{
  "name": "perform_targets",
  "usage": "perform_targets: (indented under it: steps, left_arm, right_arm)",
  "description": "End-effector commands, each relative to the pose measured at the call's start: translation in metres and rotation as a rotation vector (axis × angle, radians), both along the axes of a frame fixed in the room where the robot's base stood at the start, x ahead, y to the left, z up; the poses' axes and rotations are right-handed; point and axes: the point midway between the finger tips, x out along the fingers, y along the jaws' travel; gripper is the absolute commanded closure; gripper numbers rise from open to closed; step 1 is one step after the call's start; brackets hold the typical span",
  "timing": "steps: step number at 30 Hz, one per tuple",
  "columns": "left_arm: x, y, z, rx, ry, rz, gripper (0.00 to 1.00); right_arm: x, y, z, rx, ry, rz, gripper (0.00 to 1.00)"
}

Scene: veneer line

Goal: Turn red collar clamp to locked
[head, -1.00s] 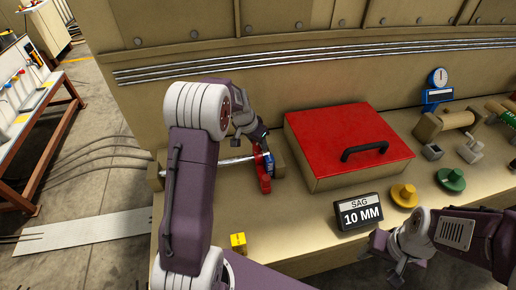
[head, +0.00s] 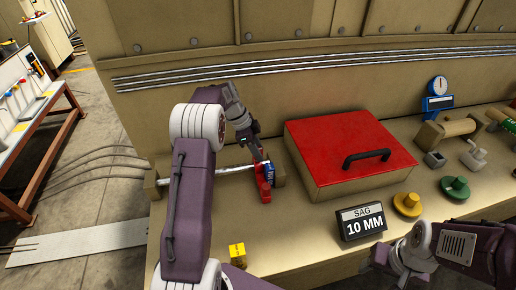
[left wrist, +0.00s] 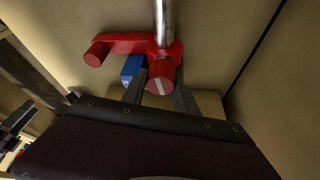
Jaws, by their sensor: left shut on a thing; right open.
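The red collar clamp (head: 264,188) sits around the right part of a shiny metal rod (head: 220,169) on the bench. In the left wrist view its red body (left wrist: 165,50) encircles the rod, a red arm with a round end (left wrist: 97,53) sticks out left, and a red cylinder with a white line (left wrist: 160,82) faces me. A blue block (left wrist: 131,68) is beside it, also visible in the head view (head: 269,169). My left gripper (head: 263,160) has its fingers (left wrist: 160,92) on both sides of the red cylinder. My right gripper (head: 382,262) is open and empty at the front edge.
A red-topped box (head: 350,145) with a black handle stands just right of the clamp. A "SAG 10 MM" display (head: 361,220), yellow (head: 407,204) and green (head: 455,188) knobs, and a small yellow block (head: 237,252) are on the bench. A wall rises behind.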

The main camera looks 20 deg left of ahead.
Motion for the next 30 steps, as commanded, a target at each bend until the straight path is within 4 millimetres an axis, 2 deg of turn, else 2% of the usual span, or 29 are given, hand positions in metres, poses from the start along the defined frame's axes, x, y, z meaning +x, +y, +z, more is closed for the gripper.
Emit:
perform_targets:
  steps: [3, 12, 30]
  left_arm:
    - [0.001, 0.000, 0.004, 0.000, -0.003, -0.069, 1.00]
    - [0.001, 0.001, 0.003, 0.002, -0.003, -0.190, 1.00]
    - [0.001, 0.000, 0.001, 0.002, -0.003, -0.224, 1.00]
  right_arm:
    - [0.000, 0.000, 0.009, 0.000, 0.000, 0.000, 0.43]
    - [0.000, 0.000, 0.017, 0.000, 0.000, 0.000, 0.43]
    - [0.000, 0.000, 0.018, 0.000, 0.000, 0.000, 0.43]
